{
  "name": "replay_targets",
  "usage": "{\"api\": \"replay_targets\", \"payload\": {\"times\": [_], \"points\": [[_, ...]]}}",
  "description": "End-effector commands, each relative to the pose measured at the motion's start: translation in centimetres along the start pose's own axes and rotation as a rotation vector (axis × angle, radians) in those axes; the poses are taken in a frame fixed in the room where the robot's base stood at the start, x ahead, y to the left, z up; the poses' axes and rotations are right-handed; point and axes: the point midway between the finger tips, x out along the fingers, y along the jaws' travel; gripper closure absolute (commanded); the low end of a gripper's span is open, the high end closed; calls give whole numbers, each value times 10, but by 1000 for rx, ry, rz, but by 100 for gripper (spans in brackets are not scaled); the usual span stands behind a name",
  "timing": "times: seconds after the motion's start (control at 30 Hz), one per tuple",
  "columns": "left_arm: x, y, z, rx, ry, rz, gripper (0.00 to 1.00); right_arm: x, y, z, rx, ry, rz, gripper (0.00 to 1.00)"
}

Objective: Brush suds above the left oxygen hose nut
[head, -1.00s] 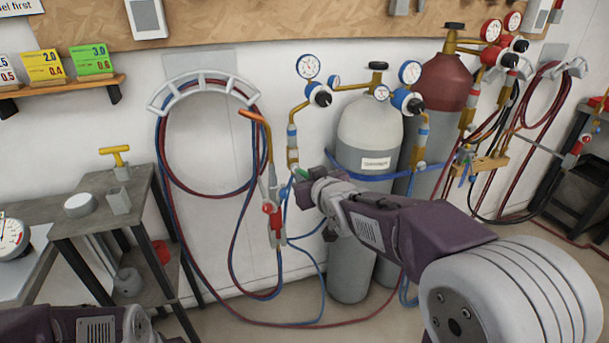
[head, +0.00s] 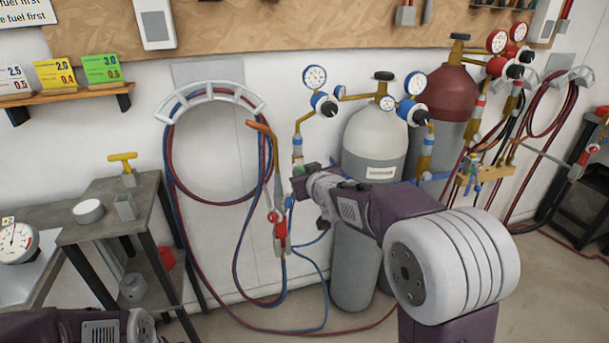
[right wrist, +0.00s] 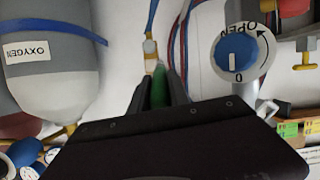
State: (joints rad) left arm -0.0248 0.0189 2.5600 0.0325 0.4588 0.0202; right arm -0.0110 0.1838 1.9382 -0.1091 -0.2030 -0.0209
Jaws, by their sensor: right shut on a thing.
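My right gripper (right wrist: 162,100) is shut on a green-handled brush (right wrist: 160,86). In the right wrist view its far end points at a brass nut (right wrist: 150,49) on a blue hose (right wrist: 152,18). The brush end appears close to the nut; I cannot tell whether they touch. No suds can be made out. My left gripper is out of view.
A grey oxygen cylinder (head: 372,145) stands close behind my right arm, with a dark red cylinder (head: 445,98) beyond. Coiled hoses hang from a wall rack (head: 210,92), and a torch (head: 278,228) hangs beside them. A small table (head: 95,228) stands at left.

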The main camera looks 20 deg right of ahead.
Motion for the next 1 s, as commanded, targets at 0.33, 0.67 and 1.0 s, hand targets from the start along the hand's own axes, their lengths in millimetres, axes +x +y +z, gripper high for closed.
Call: {"api": "replay_targets", "payload": {"times": [0.33,0.67,1.0], "points": [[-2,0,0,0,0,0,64,3,0,-2,0,1,0,100],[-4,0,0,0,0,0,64,9,0,-4,0,0,0,100],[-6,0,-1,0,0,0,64,16,1,-6,0,0,0,100]]}}
